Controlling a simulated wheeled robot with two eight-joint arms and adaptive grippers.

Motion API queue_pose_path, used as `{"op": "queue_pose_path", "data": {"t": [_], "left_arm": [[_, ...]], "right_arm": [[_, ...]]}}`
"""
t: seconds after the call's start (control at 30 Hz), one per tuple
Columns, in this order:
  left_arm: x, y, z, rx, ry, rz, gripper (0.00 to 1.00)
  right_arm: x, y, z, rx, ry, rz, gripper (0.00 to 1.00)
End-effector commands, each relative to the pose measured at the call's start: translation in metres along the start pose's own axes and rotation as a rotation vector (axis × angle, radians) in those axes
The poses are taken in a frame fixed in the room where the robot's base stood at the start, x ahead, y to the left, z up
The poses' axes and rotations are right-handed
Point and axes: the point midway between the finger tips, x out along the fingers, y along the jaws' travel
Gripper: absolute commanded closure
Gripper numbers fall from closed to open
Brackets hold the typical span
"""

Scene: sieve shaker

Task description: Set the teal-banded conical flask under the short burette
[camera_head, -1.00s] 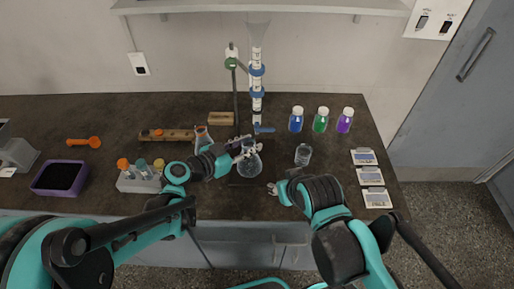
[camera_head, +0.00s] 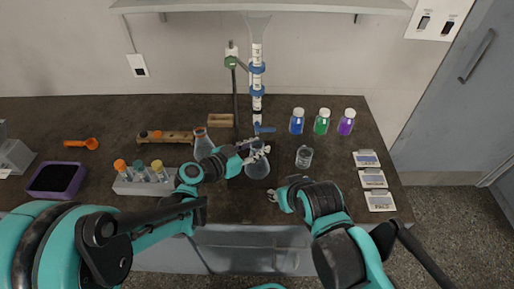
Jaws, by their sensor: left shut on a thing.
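A conical flask (camera_head: 257,169) is in my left gripper (camera_head: 256,153), which is shut on its neck. The flask looks upright, in front of the burette stand; a teal band cannot be made out. A burette (camera_head: 257,75) with blue clamps hangs on a stand (camera_head: 235,95) with a green knob, and its blue stopcock (camera_head: 264,129) is just behind the flask. Another conical flask (camera_head: 203,144) with an orange band stands to the left, partly behind my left arm. My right gripper (camera_head: 274,195) is low at the counter's front, empty; its finger opening is too small to judge.
A clear bottle (camera_head: 304,156) stands right of the flask. Blue (camera_head: 297,121), green (camera_head: 321,122) and purple (camera_head: 346,122) bottles stand behind it. A tube rack (camera_head: 143,186), purple tray (camera_head: 56,180) and wooden block (camera_head: 220,120) are to the left. Cards (camera_head: 373,179) lie at right.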

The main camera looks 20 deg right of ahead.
Motion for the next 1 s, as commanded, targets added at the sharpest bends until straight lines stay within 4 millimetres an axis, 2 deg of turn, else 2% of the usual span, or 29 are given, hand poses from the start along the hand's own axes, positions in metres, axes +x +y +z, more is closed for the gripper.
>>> {"op": "queue_pose_path", "data": {"t": [0.13,0.17,0.2,0.23,0.63,0.77,1.0], "left_arm": [[0.001,0.000,0.004,0.000,0.000,0.000,1.00],[0.001,0.000,0.003,0.000,0.000,0.000,0.64],[0.001,0.000,0.003,0.000,0.000,0.000,0.53],[0.001,0.000,0.003,0.000,0.000,0.000,0.48],[-0.004,-0.001,-0.002,-0.001,0.000,-0.001,0.48],[-0.026,-0.001,-0.002,-0.002,-0.001,-0.004,0.48],[-0.080,-0.002,-0.002,-0.002,-0.001,-0.005,0.48]], "right_arm": [[0.003,0.000,0.002,0.000,0.000,0.000,0.60],[0.003,0.000,0.002,0.000,0.000,0.000,0.60],[0.002,0.000,0.002,0.000,0.000,0.000,0.60],[0.002,0.000,0.002,0.000,0.000,0.000,0.60],[-0.002,0.000,-0.001,0.000,0.000,0.000,0.60],[-0.007,0.000,-0.005,0.000,0.000,0.000,0.60],[-0.018,0.000,-0.013,0.000,0.000,0.000,0.60]]}}
